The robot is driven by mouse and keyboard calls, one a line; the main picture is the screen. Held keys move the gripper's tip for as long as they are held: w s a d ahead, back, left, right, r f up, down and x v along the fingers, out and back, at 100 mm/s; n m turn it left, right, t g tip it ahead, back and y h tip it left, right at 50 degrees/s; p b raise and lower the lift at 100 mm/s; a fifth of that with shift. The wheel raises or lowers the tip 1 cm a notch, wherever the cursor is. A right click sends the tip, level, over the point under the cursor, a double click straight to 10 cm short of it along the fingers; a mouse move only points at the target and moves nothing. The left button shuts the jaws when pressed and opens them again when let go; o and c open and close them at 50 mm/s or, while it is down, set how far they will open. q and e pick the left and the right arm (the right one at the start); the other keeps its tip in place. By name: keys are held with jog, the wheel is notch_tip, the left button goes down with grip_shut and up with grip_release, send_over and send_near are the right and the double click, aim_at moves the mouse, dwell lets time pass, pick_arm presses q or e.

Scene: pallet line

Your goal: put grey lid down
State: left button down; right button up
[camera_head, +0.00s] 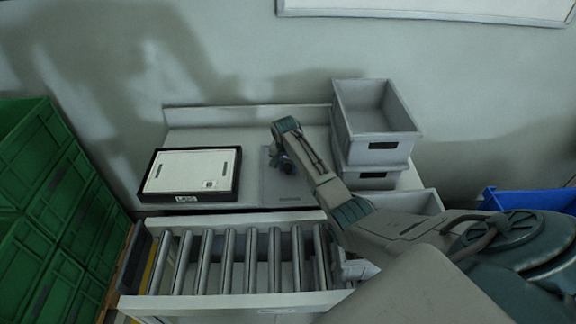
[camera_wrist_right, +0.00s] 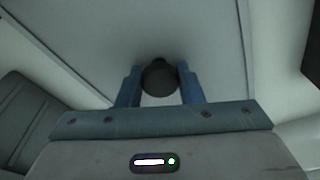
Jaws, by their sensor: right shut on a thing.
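The grey lid (camera_head: 288,188) is a flat panel over the table, right of the black-rimmed box. In the right wrist view the lid (camera_wrist_right: 165,35) fills much of the picture, with a dark round knob (camera_wrist_right: 159,77) on it. My right gripper (camera_head: 283,164) is over the lid, and its blue fingers (camera_wrist_right: 160,85) are shut on the knob. My arm hides part of the lid. I cannot tell whether the lid touches the table (camera_head: 240,118). My left gripper is not in view.
The black-rimmed box with a white top (camera_head: 190,174) is left of the lid. Stacked grey bins (camera_head: 377,147) stand at right. A roller conveyor (camera_head: 230,262) runs in front. Green crates (camera_head: 30,190) are at far left, a blue bin (camera_head: 530,199) at far right.

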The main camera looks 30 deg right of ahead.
aim_at(286, 177)
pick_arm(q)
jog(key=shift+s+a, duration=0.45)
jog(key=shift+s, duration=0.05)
pick_arm(e)
jog(key=o, duration=1)
jog(key=shift+o, duration=0.2)
pick_arm(q)
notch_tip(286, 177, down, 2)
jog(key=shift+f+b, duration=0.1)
jog(key=shift+b, duration=0.95)
pick_arm(e)
notch_tip(286, 177, up, 12)
jog(key=s+a, duration=0.1)
jog(key=shift+s+a, duration=0.15)
jog(key=shift+a, duration=0.1)
jog(key=shift+f, duration=0.15)
